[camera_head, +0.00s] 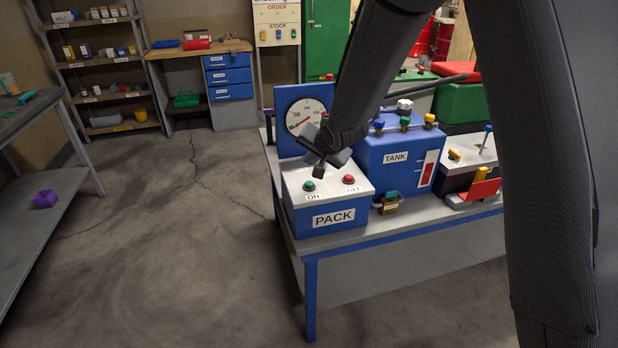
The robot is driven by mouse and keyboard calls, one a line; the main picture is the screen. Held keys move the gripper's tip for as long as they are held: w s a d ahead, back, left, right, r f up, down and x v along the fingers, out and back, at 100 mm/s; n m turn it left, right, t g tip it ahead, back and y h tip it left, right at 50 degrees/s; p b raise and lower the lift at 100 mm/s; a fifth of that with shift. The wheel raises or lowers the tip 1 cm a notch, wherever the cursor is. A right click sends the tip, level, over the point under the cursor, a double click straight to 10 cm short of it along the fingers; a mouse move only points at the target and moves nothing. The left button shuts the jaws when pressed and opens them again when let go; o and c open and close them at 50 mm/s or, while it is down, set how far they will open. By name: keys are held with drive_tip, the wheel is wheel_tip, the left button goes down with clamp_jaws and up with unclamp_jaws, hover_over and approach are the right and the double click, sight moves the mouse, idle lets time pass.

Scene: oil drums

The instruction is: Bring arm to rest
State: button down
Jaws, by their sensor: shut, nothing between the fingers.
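My arm (372,75) reaches down from the top of the view, and my gripper (318,160) hangs just above the back of the PACK box (298,212). The gripper is shut with nothing in it. Whether it touches the box top cannot be told. The box has a green ON button (309,186) and a red OFF button (349,179), both in front of the gripper. The gripper and arm partly cover the gauge panel (290,98) behind the box. A thick dark part of my arm fills the right side of the view.
A blue TANK box (378,164) with coloured valves stands right of the gripper on the blue-legged table (400,220). A padlock (389,204) and a red-flapped device (480,190) sit nearby. A grey bench (40,215) stands left. The floor (190,250) between is clear.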

drive_tip(key=shift+r, duration=0.15)
drive_tip(key=s+d+n+g+h, duration=0.2)
drive_tip(key=s+d+g+h, duration=0.1)
drive_tip(key=s+d, duration=1)
drive_tip(key=s+d+n+g, duration=0.1)
drive_tip(key=s+d+g, duration=0.1)
drive_tip(key=s, duration=0.7)
drive_tip(key=s+d+n+g, duration=0.1)
drive_tip(key=s+d, duration=0.3)
drive_tip(key=s, duration=0.5)
drive_tip(key=shift+s+d+n+g+b, duration=0.3)
drive_tip(key=shift+g+b, duration=0.15)
drive_tip(key=shift+g, duration=0.15)
